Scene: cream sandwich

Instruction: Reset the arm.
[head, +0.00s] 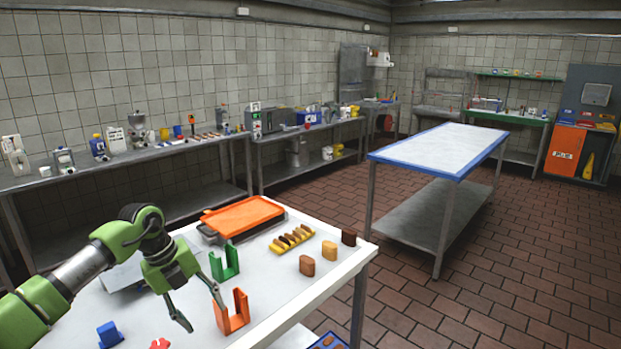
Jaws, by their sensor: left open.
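My left gripper (204,312) is open and empty, with its fingers pointing down over the white table (290,297). Its arm is green and grey and comes in from the left. The right fingertip shows close to an orange upright holder (232,314); I cannot tell whether they touch. A green upright holder (224,263) stands just behind. My right gripper is not in view.
On the table are an orange tray (243,217), a yellow rack of brown pieces (291,240), several loose brown and tan blocks (307,265) and a blue piece (109,334). A blue-edged table (442,147) stands beyond, with open tiled floor (470,290) on the right.

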